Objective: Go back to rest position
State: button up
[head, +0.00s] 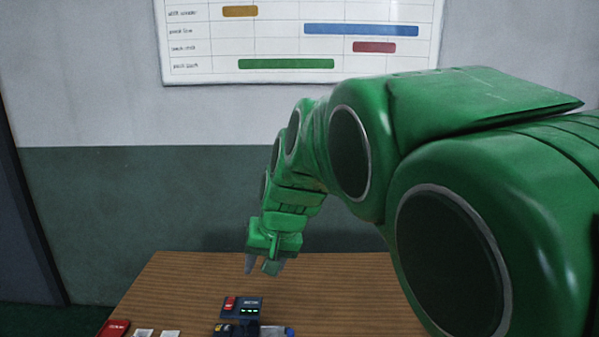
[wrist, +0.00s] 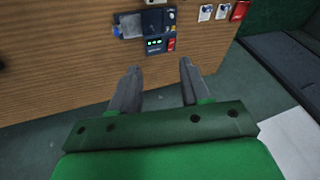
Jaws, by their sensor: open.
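My green arm reaches from the right over the table in the head view. My gripper (head: 262,267) hangs near the far part of the table, above its surface, with grey fingers apart and nothing between them. In the wrist view my gripper (wrist: 157,88) is open and empty. Its fingertips point toward the table's edge, and a dark device with green lights and a red switch (wrist: 161,45) lies beyond them. The same device (head: 241,307) is on the table below my gripper in the head view, apart from it.
The wooden table (head: 180,285) has bare room left and right of the device. A red item (head: 115,328) and two small white cards (head: 143,333) lie at its near left. A wall chart (head: 300,40) hangs behind. The wrist view shows floor (wrist: 40,140) past the table edge.

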jog(key=s+d+r, duration=0.1)
jog(key=s+d, duration=0.7)
jog(key=s+d+f+g+h, duration=0.1)
jog(key=s+d+f, duration=0.2)
jog(key=s, duration=0.4)
jog(key=s+d+f+m+g+h, duration=0.1)
jog(key=s+d+f+g, duration=0.1)
jog(key=s+d, duration=0.4)
jog(key=s+d+f+g+h, duration=0.1)
jog(key=s+d+f, duration=0.3)
jog(key=s, duration=0.4)
jog(key=shift+s+d+f+m+g, duration=0.3)
jog(key=shift+d+f+m+g, duration=0.1)
jog(key=shift+d, duration=0.1)
